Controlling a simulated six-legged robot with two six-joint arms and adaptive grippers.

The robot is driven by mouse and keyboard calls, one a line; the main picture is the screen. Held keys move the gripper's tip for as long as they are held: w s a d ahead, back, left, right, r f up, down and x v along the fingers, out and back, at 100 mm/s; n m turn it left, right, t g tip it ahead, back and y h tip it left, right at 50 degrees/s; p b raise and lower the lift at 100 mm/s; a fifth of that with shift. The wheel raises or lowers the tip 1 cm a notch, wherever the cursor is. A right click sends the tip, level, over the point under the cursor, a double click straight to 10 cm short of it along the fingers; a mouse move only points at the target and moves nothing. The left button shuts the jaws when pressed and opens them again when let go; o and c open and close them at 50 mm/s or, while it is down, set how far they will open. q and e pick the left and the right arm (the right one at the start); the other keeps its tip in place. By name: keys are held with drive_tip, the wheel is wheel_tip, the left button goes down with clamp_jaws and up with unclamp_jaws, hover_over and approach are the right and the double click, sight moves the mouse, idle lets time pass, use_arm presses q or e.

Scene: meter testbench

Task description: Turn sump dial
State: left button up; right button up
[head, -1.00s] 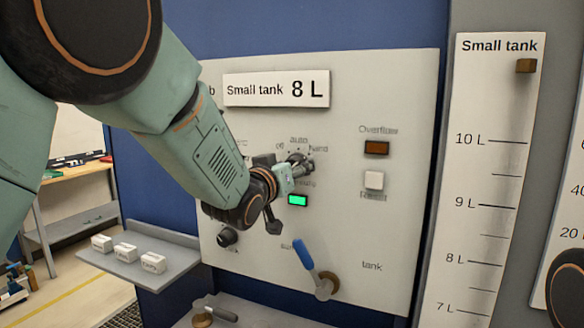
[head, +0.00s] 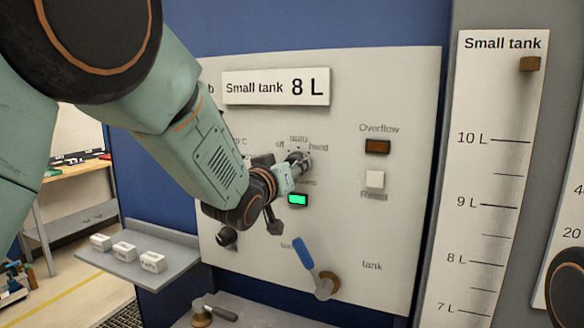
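A rotary dial (head: 299,161) with the labels "off", "auto" and "hand" above it sits in the middle of the white panel (head: 345,110). My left gripper (head: 287,172) reaches in from the left, with its fingers at the dial. The gripper hides part of the dial and most of the label below it, so I cannot tell whether the fingers are closed on it. A green lit indicator (head: 298,200) is just below. No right gripper shows.
A blue-handled lever (head: 306,255) projects from the lower panel. A black knob (head: 227,237) is at lower left, near my wrist. An overflow lamp (head: 377,147) and reset button (head: 375,179) are at right. A grey shelf (head: 165,268) holds three white blocks.

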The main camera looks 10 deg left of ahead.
use_arm(q)
drive_tip(key=n+p, duration=0.4)
drive_tip(key=n, duration=0.4)
drive_tip(key=shift+r, duration=0.2)
drive_tip(key=n+p, duration=0.2)
drive_tip(key=n, duration=0.3)
drive_tip(key=shift+f+n+p, duration=0.1)
drive_tip(key=shift+n+p, duration=0.85)
drive_tip(key=shift+n, duration=1.15)
drive_tip(key=shift+f, duration=0.1)
drive_tip(key=o, duration=0.8)
drive_tip(key=shift+n, duration=0.3)
drive_tip(key=o, duration=0.4)
drive_tip(key=shift+s+a, duration=0.1)
